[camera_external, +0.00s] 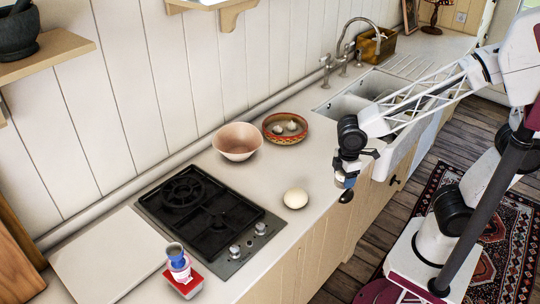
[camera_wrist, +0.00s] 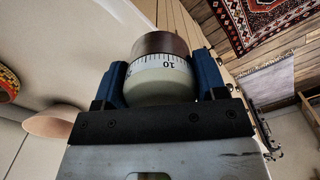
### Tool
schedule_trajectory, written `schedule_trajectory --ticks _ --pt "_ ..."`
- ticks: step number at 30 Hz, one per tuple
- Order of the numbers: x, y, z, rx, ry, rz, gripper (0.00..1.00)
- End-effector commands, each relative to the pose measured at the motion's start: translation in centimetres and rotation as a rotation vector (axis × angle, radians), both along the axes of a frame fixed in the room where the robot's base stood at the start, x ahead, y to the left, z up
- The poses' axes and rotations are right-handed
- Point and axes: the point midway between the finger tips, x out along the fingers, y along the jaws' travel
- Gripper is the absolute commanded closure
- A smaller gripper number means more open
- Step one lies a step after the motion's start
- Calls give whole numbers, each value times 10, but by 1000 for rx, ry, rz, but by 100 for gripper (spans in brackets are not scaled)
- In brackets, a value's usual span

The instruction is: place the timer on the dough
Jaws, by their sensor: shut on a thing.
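My gripper (camera_external: 346,182) is shut on the timer (camera_wrist: 160,68), beyond the counter's front edge in the external view. The wrist view shows the timer between the blue fingers of my gripper (camera_wrist: 161,82); it has a brown top, a white numbered dial ring and a pale rounded body. In the external view the timer is small and mostly hidden by the fingers. The dough (camera_external: 295,198) is a pale round ball on the counter, right of the hob and left of my gripper, apart from it. I cannot make out the dough in the wrist view.
A pink bowl (camera_external: 237,141) and a patterned bowl (camera_external: 285,128) with pale round things stand behind the dough. The black hob (camera_external: 212,219) lies left of it. A red box (camera_external: 183,283) with a small stacked item stands at the front. The sink (camera_external: 379,84) is at back right.

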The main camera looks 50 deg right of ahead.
Motion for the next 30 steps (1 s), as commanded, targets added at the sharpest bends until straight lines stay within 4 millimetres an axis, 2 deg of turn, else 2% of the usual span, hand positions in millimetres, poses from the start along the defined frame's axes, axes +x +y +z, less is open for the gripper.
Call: schedule_trajectory --ticks 14,20,30 --pt "4 3 0 0 0 0 70" --pt "19 12 -2 0 0 1 70" --pt "55 35 -6 0 0 1 70"
